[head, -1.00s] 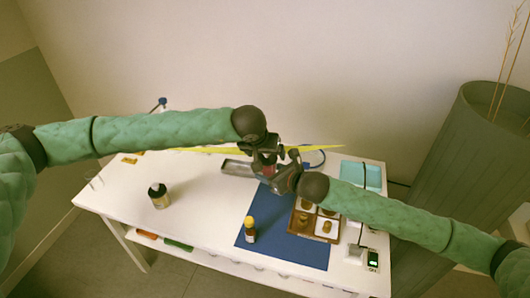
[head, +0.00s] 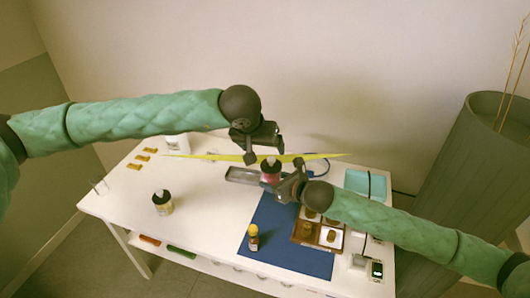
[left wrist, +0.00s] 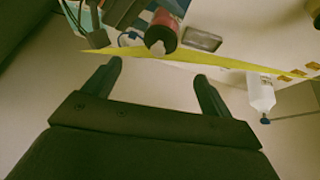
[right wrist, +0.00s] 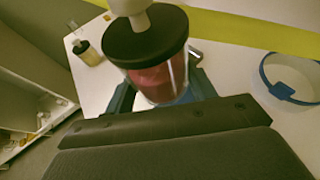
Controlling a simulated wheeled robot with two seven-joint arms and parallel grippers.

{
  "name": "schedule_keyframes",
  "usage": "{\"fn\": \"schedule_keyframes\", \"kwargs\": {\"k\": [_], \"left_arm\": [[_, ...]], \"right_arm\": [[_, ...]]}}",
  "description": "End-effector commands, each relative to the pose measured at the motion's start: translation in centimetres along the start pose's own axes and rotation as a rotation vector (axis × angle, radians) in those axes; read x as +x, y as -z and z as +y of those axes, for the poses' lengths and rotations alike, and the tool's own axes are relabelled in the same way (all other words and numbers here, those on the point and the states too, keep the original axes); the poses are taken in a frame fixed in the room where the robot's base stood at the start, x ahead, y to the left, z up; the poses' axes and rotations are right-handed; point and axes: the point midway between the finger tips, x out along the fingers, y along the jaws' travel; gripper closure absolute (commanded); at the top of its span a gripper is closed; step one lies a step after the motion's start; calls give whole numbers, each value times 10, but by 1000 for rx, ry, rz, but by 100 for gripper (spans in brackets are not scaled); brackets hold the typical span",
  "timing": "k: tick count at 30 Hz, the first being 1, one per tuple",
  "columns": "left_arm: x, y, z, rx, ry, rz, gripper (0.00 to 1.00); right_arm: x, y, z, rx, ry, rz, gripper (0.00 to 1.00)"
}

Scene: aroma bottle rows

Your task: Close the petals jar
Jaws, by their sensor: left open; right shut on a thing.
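The petals jar is a small clear jar with red contents (head: 270,177). My right gripper (head: 276,185) is shut on it and holds it above the table. In the right wrist view the jar (right wrist: 160,82) is between the fingers, tilted in the picture. A black lid (right wrist: 146,38) with a pale knob sits on the jar's top; whether it is fully seated I cannot tell. My left gripper (head: 264,154) is open and empty just above the lid. In the left wrist view its fingers (left wrist: 158,72) are apart, and the jar (left wrist: 166,28) is beyond them.
A long yellow strip (head: 320,156) crosses behind the grippers. On the white table (head: 205,240) are a black-capped bottle (head: 162,204), an amber bottle (head: 253,240) on a blue mat (head: 300,262), a wooden tray (head: 304,241) and a grey tray (head: 240,176). The left table area is mostly clear.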

Motion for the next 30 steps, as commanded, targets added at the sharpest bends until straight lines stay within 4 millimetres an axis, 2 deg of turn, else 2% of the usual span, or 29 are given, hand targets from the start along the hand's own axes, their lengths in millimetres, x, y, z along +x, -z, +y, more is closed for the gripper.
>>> {"fn": "schedule_keyframes", "kwargs": {"k": [6,23,26,30], "left_arm": [[-11,0,-1,0,2,0,15],[-11,0,0,-2,-1,-1,15],[-11,1,4,-31,-27,-7,15],[-9,6,20,-162,-141,-38,15]], "right_arm": [[0,-1,0,0,0,-1,86],[0,-1,0,0,0,-1,86],[0,-1,0,0,0,-1,86],[0,0,0,0,0,-1,86]]}}
